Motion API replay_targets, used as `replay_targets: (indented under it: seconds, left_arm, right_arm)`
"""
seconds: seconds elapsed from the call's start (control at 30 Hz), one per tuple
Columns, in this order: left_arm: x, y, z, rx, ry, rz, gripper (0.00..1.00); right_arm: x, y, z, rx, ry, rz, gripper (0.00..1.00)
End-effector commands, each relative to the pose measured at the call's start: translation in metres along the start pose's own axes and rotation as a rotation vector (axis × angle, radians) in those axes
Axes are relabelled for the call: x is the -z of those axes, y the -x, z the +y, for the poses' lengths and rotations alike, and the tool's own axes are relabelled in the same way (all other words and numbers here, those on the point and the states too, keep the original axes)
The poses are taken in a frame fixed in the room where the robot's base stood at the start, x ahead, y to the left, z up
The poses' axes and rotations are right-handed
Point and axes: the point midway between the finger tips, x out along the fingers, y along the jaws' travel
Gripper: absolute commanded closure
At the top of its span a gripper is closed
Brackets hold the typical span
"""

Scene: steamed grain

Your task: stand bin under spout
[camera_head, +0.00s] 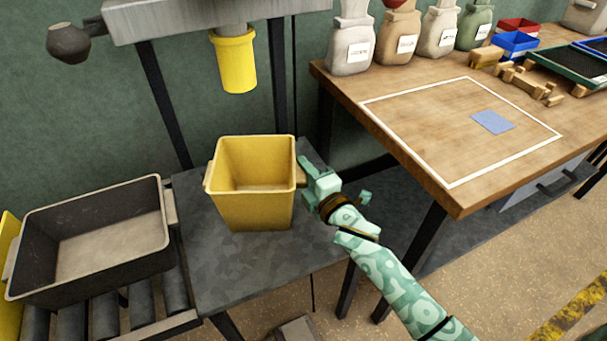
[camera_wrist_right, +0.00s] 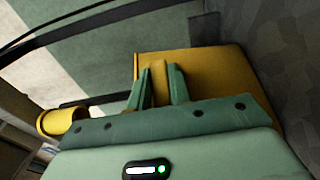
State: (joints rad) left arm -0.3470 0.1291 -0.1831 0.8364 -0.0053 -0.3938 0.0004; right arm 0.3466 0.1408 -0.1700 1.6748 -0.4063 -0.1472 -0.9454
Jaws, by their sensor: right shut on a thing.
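The yellow bin (camera_head: 252,200) stands upright on a dark grey stand (camera_head: 200,275), with its open top showing an empty inside. The yellow spout (camera_head: 235,62) hangs from a grey hopper above and behind the bin, with a gap between them. My right gripper (camera_head: 303,178) is at the bin's right side, shut on the bin's side handle. In the right wrist view, the fingers (camera_wrist_right: 160,85) close around a yellow handle tab against the bin wall (camera_wrist_right: 208,72). The spout also shows at the left there (camera_wrist_right: 60,121). My left gripper is in neither view.
A dark grey crate (camera_head: 165,240) sits on rollers at the left. A wooden table (camera_head: 400,95) at the right holds several sacks, small trays, wooden blocks and a blue card (camera_head: 492,122). Black hopper legs stand behind the bin.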

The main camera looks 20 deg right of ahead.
Motion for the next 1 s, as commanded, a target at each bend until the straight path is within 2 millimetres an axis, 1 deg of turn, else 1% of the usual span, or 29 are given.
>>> replay_targets:
  seconds: [0.17, 0.3, 0.33, 0.4, 0.63, 0.73, 0.83, 0.9, 1.0]
  left_arm:
    - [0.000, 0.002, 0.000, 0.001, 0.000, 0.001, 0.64]
    - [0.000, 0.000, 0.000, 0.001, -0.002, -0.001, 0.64]
    - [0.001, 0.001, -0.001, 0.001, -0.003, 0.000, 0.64]
    - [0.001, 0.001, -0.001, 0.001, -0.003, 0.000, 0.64]
    - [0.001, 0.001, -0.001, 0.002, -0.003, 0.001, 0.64]
    - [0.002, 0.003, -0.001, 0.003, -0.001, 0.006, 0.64]
    - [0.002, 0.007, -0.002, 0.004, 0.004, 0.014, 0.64]
    - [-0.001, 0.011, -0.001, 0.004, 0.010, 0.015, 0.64]
    - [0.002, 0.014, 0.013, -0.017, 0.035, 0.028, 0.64]
  right_arm:
    - [0.000, 0.000, 0.002, 0.000, 0.002, -0.001, 1.00]
    - [0.000, 0.000, -0.002, 0.001, 0.001, -0.001, 1.00]
    - [0.000, 0.001, -0.002, 0.003, 0.002, -0.001, 0.75]
    - [0.000, 0.001, -0.002, 0.002, 0.002, -0.001, 0.58]
    - [0.000, 0.001, -0.001, 0.002, 0.002, -0.001, 0.58]
    - [0.000, 0.001, 0.003, 0.001, 0.003, -0.001, 0.58]
    - [0.000, 0.015, 0.004, 0.002, 0.001, -0.002, 0.58]
    - [0.000, 0.030, 0.005, 0.002, 0.002, -0.001, 0.58]
    - [0.000, 0.054, 0.006, 0.001, 0.001, -0.002, 0.58]
